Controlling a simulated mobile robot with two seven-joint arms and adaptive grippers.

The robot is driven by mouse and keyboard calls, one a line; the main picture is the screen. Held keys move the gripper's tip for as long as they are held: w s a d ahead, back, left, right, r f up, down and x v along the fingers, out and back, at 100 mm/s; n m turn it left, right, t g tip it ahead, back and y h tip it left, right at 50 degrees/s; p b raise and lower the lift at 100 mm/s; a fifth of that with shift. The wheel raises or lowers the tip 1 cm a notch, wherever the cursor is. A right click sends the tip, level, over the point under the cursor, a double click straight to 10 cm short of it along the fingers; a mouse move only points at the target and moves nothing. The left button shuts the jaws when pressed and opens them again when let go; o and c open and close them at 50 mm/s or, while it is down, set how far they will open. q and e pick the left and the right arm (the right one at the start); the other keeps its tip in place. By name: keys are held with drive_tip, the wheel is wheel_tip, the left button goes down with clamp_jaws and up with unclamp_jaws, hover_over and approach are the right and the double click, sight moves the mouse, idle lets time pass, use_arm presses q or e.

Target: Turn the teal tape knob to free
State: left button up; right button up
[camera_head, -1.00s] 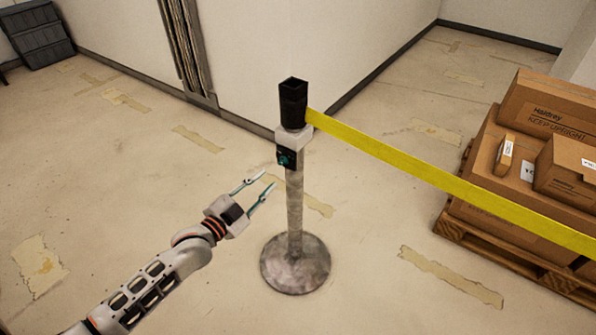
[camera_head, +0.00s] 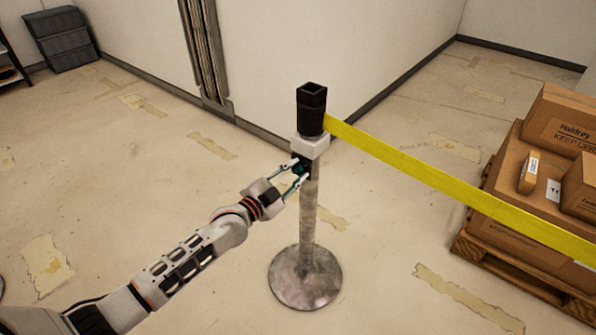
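The teal tape knob (camera_head: 299,168) sits on a small black plate on the side of the post (camera_head: 308,215), just below a white collar (camera_head: 310,146). My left gripper (camera_head: 296,171) comes from the lower left, and its two fingers reach the knob, one on its upper left and one on its lower right. The fingers stand apart with the knob between their tips; I cannot tell whether they press on it. The knob is partly hidden by the fingertips. My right gripper is not in view.
A yellow tape (camera_head: 440,181) runs from the black post head (camera_head: 311,108) to the right. Cartons (camera_head: 562,120) stand on a wooden pallet (camera_head: 500,262) at the right. The post's round base (camera_head: 305,281) rests on open floor. A wall corner is behind.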

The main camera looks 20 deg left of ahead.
use_arm(q)
clamp_jaws()
